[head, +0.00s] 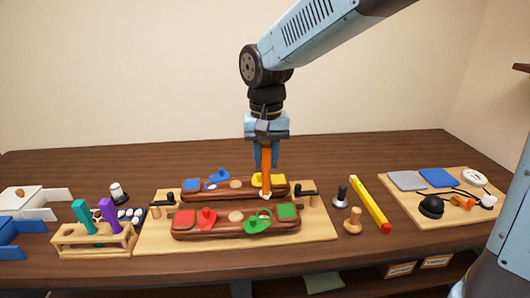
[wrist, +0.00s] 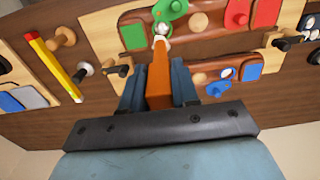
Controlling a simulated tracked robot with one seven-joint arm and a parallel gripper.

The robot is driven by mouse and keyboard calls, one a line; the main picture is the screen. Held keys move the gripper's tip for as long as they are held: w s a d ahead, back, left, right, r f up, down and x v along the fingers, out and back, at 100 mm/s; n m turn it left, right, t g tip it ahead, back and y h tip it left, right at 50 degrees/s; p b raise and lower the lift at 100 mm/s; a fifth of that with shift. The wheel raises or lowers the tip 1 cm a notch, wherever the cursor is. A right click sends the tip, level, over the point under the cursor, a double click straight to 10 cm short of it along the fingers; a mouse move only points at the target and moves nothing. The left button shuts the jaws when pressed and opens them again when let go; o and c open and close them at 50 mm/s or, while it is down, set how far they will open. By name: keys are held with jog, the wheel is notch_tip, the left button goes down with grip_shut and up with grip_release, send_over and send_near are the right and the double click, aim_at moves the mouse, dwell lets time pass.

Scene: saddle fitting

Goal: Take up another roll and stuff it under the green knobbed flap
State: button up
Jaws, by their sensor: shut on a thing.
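My gripper (head: 266,150) is shut on an upright orange-handled tool (head: 266,172); its orange handle also shows between the fingers in the wrist view (wrist: 159,85). A small white piece (head: 265,195) is at the tool's lower end; I cannot tell whether it is a roll or part of the tool. The green knobbed flap (head: 257,225) is on the front brown saddle piece (head: 225,234). In the wrist view the white piece (wrist: 161,29) appears beside the green flap (wrist: 174,8); contact is unclear. White rolls (head: 126,213) seem to lie in a dark tray at left.
The back saddle piece (head: 222,195) has blue (head: 218,175) and yellow flaps, with a white oval by the blue one. A wooden rack (head: 92,240) holds teal and purple tools. A yellow bar (head: 370,203), pegs and a board (head: 450,215) of parts are right.

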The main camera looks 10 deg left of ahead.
aim_at(264, 186)
jog(key=shift+s+a+f, duration=0.1)
jog(key=shift+a+f, duration=0.05)
jog(key=shift+f, duration=0.95)
jog(key=shift+s+a+f, duration=0.1)
jog(key=shift+f, duration=1.1)
jog(key=shift+s, duration=0.15)
jog(key=shift+f, duration=1.7)
dwell(0.8)
jog(key=shift+r, duration=4.05)
jog(key=shift+s+d, duration=0.1)
